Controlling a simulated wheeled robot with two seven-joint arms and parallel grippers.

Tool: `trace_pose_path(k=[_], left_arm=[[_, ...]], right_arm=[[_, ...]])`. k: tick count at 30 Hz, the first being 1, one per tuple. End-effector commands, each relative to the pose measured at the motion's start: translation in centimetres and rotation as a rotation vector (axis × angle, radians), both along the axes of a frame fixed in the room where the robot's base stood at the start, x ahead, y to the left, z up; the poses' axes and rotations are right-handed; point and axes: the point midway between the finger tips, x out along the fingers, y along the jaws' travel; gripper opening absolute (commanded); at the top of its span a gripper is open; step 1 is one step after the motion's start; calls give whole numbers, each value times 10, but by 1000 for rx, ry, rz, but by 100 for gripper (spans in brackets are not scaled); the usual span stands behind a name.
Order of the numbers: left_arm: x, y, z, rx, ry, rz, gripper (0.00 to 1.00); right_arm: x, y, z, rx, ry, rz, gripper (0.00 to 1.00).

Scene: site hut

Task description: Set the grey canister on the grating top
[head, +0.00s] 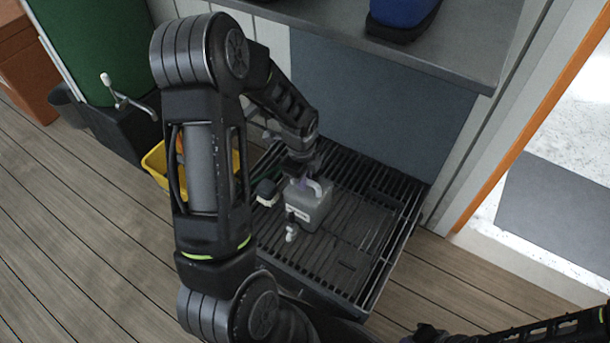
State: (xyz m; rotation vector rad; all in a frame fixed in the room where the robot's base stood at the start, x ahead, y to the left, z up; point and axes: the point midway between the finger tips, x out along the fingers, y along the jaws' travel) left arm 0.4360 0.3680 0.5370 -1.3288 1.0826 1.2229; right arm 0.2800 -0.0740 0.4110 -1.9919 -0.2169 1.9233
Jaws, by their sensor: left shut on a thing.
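The grey canister (308,207), a small boxy can with a loop handle and a pale tap-like spout at its front, is upright over the middle of the black slatted grating top (383,207). My left gripper (303,172) comes down from above and is shut on the canister at its handle; the fingertips are partly hidden. I cannot tell whether the canister's base touches the slats. My right arm's dark end (432,334) shows low at the bottom right, away from the canister; its jaws are not clear.
A small white-topped dark object (266,191) is on the grating's left side, close to the canister. A yellow bin (155,163) stands left behind my arm, near a green tank (95,45) with a tap. A grey shelf (455,55) overhangs the back. The grating's right side is clear.

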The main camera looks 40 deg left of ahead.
Motion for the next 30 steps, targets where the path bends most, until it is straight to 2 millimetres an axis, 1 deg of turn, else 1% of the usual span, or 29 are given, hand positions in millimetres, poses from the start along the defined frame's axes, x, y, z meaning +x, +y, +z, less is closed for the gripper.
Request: trace_pose_path(k=[2, 7, 10, 16, 19, 25, 26, 30], left_arm=[[2, 0, 3, 2, -6, -1, 0], [2, 0, 1, 1, -5, -1, 0], [1, 0, -8, 1, -3, -2, 0], [2, 0, -31, 2, -4, -2, 0], [2, 0, -36, 2, -4, -1, 0], [2, 0, -36, 1, -4, -1, 0], [0, 0, -38, 0, 1, -1, 17], [0, 0, -38, 0, 0, -1, 28]], right_arm=[[0, 0, 1, 0, 0, 0, 0], [0, 0, 0, 0, 0, 0, 0], [0, 0, -2, 0, 0, 0, 0], [0, 0, -8, 0, 0, -1, 0], [0, 0, -8, 0, 0, -1, 0], [0, 0, -8, 0, 0, -1, 0], [0, 0, -9, 0, 0, -1, 0], [0, 0, -9, 0, 0, -1, 0]])
